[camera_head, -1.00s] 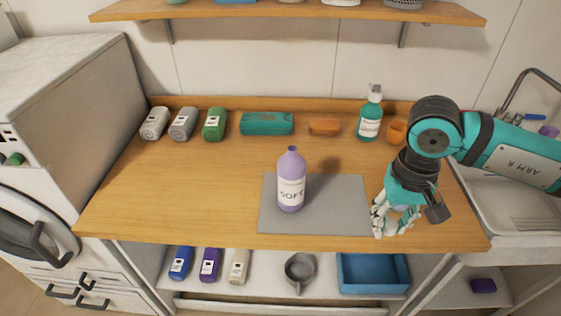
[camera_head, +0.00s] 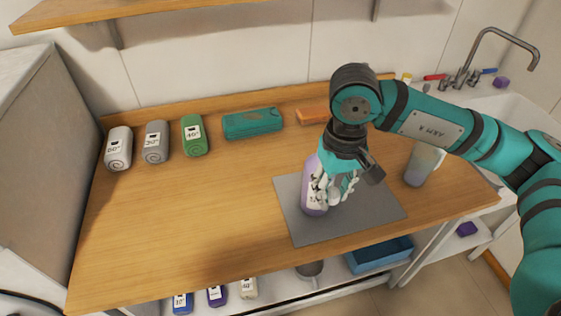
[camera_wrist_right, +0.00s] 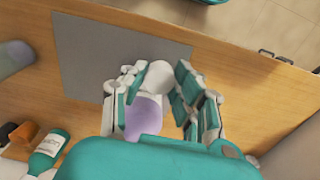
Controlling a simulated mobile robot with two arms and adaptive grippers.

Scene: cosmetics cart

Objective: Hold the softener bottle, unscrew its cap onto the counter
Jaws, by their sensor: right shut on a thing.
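The lilac softener bottle (camera_head: 309,195) with a white label stands upright on the grey mat (camera_head: 356,225). My right gripper (camera_head: 333,187) is shut around it, with white and teal fingers covering its right side and upper part. In the right wrist view the lilac bottle body (camera_wrist_right: 144,114) sits between the fingers of the gripper (camera_wrist_right: 162,90). The bottle's top is hidden in the head view and I cannot make out a cap. My left gripper is not in view.
Grey, white and green (camera_head: 194,135) rolls, a teal case (camera_head: 253,123) and an orange block (camera_head: 312,115) line the back. The counter's left half is free.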

